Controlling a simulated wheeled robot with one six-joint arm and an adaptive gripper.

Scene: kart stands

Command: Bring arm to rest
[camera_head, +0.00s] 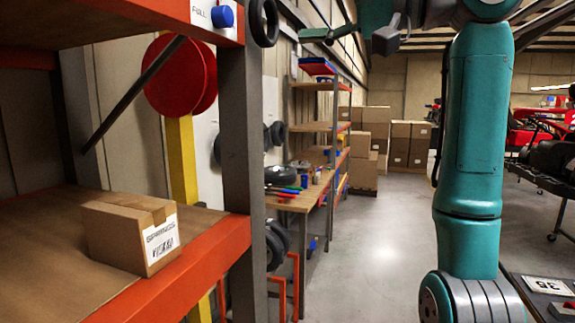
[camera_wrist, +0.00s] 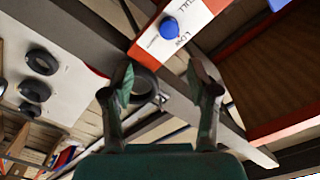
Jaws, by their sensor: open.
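My teal arm rises on the right of the head view and bends left at the top edge. My gripper (camera_head: 318,34) is at its end, high up near the top of the head view and partly blurred against the wall. In the wrist view my gripper (camera_wrist: 160,72) shows two fingers spread apart with nothing between them. Behind the fingers are a black ring (camera_wrist: 145,84) and a white label plate with a blue knob (camera_wrist: 169,28). The fingers appear apart from both.
A cardboard box (camera_head: 131,233) sits on the orange-edged shelf (camera_head: 190,274) at the left, beside a grey post (camera_head: 241,150). A workbench (camera_head: 300,199) with tools stands behind. Stacked cartons (camera_head: 377,121) are at the back. Grey floor is clear in the middle; karts stand right.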

